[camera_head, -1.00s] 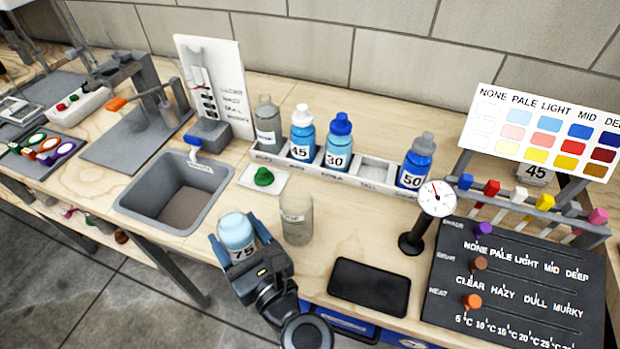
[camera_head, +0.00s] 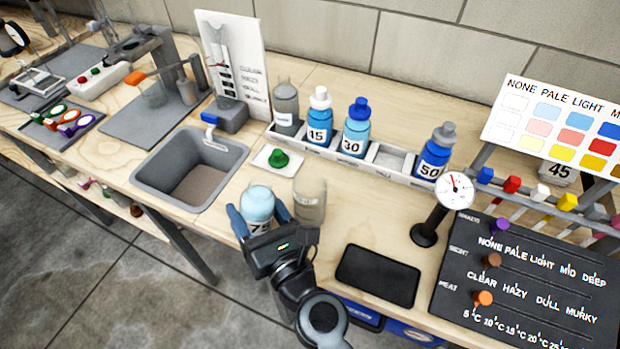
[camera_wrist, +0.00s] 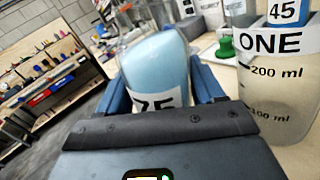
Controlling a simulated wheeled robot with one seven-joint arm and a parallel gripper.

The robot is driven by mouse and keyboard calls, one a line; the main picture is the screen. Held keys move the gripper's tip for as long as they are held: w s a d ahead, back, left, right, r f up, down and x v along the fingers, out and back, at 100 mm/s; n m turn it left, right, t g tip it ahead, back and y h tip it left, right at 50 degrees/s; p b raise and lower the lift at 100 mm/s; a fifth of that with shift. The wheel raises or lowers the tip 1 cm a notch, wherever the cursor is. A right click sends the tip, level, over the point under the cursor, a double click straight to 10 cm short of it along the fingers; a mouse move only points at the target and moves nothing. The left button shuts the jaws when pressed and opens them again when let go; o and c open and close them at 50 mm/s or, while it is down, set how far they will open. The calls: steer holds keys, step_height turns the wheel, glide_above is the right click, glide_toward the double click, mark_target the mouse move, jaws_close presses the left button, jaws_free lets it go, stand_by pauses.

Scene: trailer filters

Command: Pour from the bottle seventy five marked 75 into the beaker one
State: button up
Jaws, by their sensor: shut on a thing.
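The bottle marked 75 (camera_head: 257,205) holds light blue contents and is uncapped at the front of the bench. My gripper (camera_head: 262,224) is shut on it, with a blue finger on either side. In the wrist view the bottle (camera_wrist: 155,65) stands between the fingers (camera_wrist: 165,88), its label partly hidden by the gripper body. Beaker one (camera_head: 310,203) is clear and stands just right of the bottle. In the wrist view the beaker (camera_wrist: 280,90) shows the word ONE and ml marks. I cannot tell whether it holds any liquid.
A green stopper (camera_head: 278,158) sits on a small white tray behind the bottle. The grey sink (camera_head: 150,187) is to the left. A rack with bottles 45 (camera_head: 319,125), 30 (camera_head: 356,130) and 50 (camera_head: 435,155) is behind. A black pad (camera_head: 378,275) and a dial gauge (camera_head: 454,190) are right.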

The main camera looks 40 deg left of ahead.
mark_target(254, 186)
steer(key=shift+w+d+r+m, duration=0.15)
steer(key=shift+r+m, duration=0.1)
steer(key=shift+m, duration=0.25)
steer(key=r+p, duration=0.2)
steer(key=r+m+p, duration=0.1)
steer(key=r+p, duration=0.1)
steer(key=r, duration=0.1)
steer(key=r+m+p, duration=0.1)
steer(key=r+p, duration=0.1)
steer(key=shift+w+d+r+t, duration=0.15)
steer(key=shift+w+r+t, duration=0.15)
steer(key=shift+w+f+m+y, duration=0.2)
steer(key=shift+f+m+y, duration=0.1)
steer(key=shift+f+m, duration=0.1)
steer(key=shift+d+r, duration=0.1)
steer(key=shift+r, duration=0.1)
steer(key=shift+w+d+r+m, duration=0.1)
steer(key=shift+w+r+m, duration=0.15)
steer(key=shift+m, duration=0.35)
steer(key=shift+s+r+m+t, duration=0.1)
steer(key=shift+r+m+t, duration=0.35)
steer(key=shift+m, duration=0.55)
steer(key=shift+s+f+m+b, duration=0.2)
steer(key=shift+f+m+b, duration=0.8)
steer(key=shift+b, duration=0.3)
